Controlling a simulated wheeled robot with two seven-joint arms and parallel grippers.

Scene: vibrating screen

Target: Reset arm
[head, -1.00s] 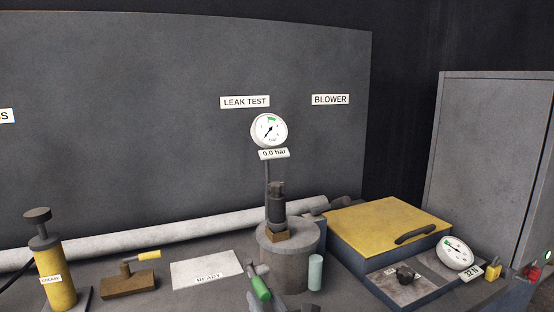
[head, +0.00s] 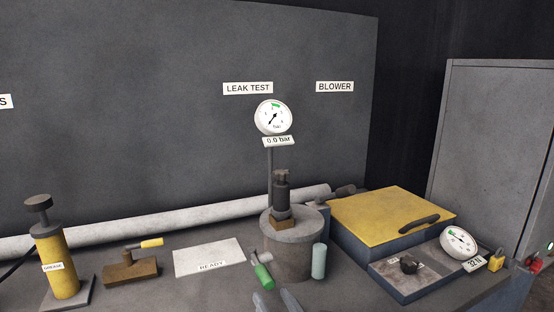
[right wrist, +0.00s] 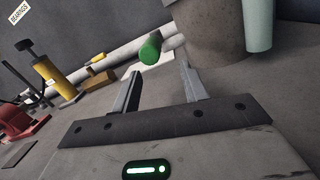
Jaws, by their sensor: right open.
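My right gripper (head: 277,300) is at the bottom of the head view, in front of the grey leak test stand (head: 290,262). Its two fingers are spread and empty in the right wrist view (right wrist: 160,85). A green-handled lever (head: 263,277) sits at the stand's left front, just beyond the fingertips; its green end also shows in the right wrist view (right wrist: 150,48). A dark valve-like part (head: 282,195) stands upright on a brown block on the stand. The round gauge (head: 273,117) above reads 0.0 bar. My left gripper is not in view.
A yellow grease pump (head: 62,262), a brown block with a yellow-handled lever (head: 132,268) and a READY plate (head: 208,258) are at left. A pale green cylinder (head: 319,261) stands right of the lever. A yellow-lidded box (head: 385,215) and a dial gauge (head: 458,243) are at right.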

